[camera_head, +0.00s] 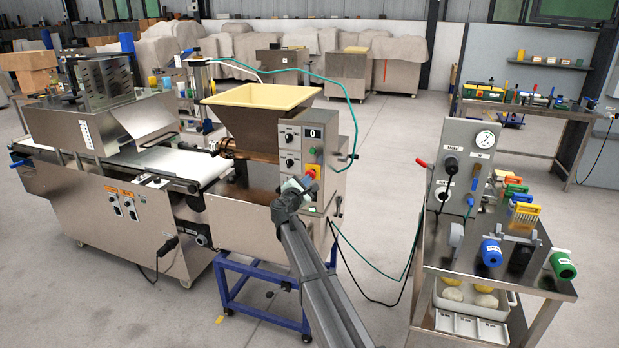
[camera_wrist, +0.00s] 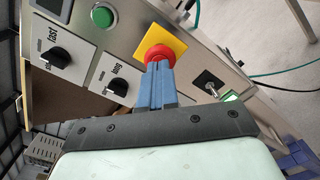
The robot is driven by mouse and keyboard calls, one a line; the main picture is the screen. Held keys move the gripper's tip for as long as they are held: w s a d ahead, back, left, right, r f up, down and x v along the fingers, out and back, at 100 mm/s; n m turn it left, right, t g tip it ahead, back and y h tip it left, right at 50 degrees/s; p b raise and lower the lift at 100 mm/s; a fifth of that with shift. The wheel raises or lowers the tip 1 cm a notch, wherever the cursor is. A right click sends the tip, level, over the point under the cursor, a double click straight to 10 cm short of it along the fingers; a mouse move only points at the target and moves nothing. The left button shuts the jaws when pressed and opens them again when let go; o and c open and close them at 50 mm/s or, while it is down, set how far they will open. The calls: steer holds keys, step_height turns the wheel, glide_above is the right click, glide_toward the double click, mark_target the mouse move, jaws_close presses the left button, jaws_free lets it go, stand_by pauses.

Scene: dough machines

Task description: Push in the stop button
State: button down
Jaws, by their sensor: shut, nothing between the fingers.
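The stop button (camera_wrist: 161,56) is a red mushroom head on a yellow square plate (camera_wrist: 172,40). In the wrist view my gripper (camera_wrist: 158,68) is shut and empty, with its blue fingertips in front of the button's lower part. They look very close to it or touching; I cannot tell which. I cannot tell whether the button is pushed in. In the head view the red button (camera_head: 310,173) shows on the machine's control panel, right above my gripper (camera_head: 306,181).
A green button (camera_wrist: 103,15), two black knobs (camera_wrist: 55,57) and a toggle switch (camera_wrist: 209,87) sit around the stop button on the panel. The cream hopper (camera_head: 262,96) is above. A cart (camera_head: 500,262) with tools stands to the right, with free floor between.

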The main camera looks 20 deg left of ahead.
steer(key=shift+w, duration=1.05)
stand_by(1.3)
steer(key=shift+s, duration=2.55)
steer(key=shift+s, duration=0.1)
steer(key=s, duration=1.3)
steer(key=shift+s, duration=0.3)
